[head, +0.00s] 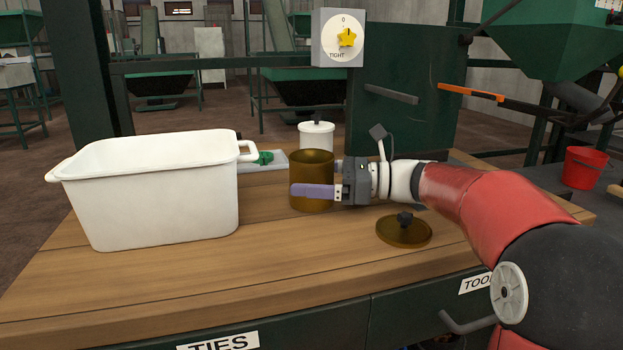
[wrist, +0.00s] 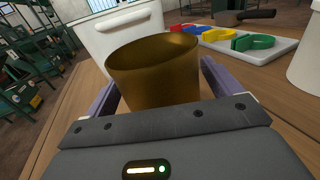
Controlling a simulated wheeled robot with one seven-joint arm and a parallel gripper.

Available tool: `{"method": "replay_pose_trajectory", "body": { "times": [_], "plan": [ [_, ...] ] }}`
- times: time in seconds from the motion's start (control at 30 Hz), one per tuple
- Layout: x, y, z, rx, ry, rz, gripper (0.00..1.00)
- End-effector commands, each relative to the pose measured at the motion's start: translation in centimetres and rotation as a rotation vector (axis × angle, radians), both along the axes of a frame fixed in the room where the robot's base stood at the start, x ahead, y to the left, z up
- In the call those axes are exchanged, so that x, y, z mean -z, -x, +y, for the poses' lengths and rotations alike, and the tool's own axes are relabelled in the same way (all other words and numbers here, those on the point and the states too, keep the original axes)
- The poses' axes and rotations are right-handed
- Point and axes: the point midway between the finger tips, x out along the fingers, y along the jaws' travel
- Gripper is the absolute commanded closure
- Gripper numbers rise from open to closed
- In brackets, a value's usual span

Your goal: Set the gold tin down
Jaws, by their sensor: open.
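The gold tin (head: 318,172) stands upright and lidless on the wooden bench, right of the white tub. In the wrist view the tin (wrist: 153,72) sits between the two purple fingers of my gripper (wrist: 160,90), with its open rim up. My gripper (head: 318,180) reaches in from the right, its fingers on either side of the tin. The jaws are open. A gold lid with a dark knob (head: 404,231) lies on the bench to the right, below my arm.
A large white tub (head: 150,200) fills the bench's left part. A white lidded canister (head: 317,136) stands behind the tin. A tray (wrist: 262,45) holds coloured ties at the back. A dial box (head: 343,38) hangs above. The bench front is clear.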

Motion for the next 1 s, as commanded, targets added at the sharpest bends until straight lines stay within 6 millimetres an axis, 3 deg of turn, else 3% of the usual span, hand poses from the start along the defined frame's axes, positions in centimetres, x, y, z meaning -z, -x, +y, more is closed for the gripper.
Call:
{"method": "replay_pose_trajectory", "body": {
  "times": [0.53, 0.7, 1.0],
  "plan": [
    [0.0, 1.1, -10.2, 0.003, 0.001, 0.001, 0.1],
    [0.0, 1.3, -11.7, 0.002, 0.0, 0.0, 0.1],
    [0.0, 1.3, -11.9, 0.001, 0.0, 0.0, 0.1]
  ]
}}
